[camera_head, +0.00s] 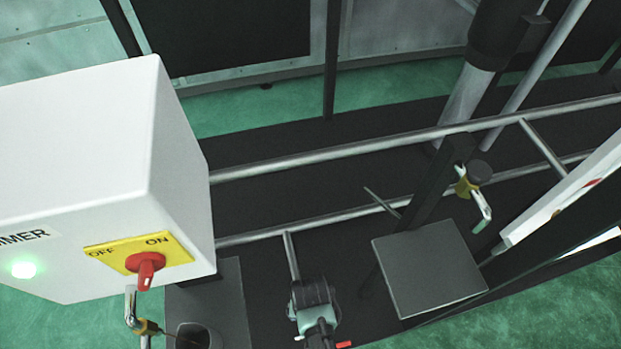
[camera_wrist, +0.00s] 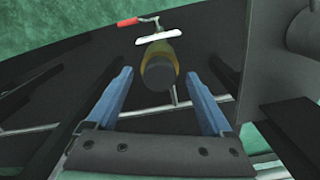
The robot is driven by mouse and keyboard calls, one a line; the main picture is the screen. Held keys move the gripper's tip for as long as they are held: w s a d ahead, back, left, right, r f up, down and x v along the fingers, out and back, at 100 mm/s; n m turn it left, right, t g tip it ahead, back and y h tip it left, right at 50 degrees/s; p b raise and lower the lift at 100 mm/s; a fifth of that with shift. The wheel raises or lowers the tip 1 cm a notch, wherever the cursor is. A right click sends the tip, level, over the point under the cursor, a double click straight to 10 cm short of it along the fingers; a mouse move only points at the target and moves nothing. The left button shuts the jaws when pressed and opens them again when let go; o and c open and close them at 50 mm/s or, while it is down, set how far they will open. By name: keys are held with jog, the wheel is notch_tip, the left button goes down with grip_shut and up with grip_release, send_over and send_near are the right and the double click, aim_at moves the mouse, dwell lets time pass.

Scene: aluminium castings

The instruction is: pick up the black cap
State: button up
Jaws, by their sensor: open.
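In the wrist view a round black cap (camera_wrist: 159,70) sits on a yellow-brown brass fitting, seen nearly end-on. My gripper (camera_wrist: 118,78) shows with its two blue-grey fingers spread wide, one on each side of the cap. Both fingers are clear of the cap and nothing is held. I cannot tell how far the cap lies beyond the fingertips. In the head view a dark round cap (camera_head: 479,171) tops a brass valve with a bent silver lever. I cannot tell whether it is the same one. My gripper is not clearly seen in the head view.
In the wrist view a white bar and a red handle (camera_wrist: 125,22) lie just beyond the cap. A dark grey housing (camera_wrist: 265,50) stands close on the right. In the head view a white switch box (camera_head: 75,150) fills the left, and metal rails (camera_head: 370,146) cross the middle.

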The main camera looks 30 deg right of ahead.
grip_shut()
dwell(0.4)
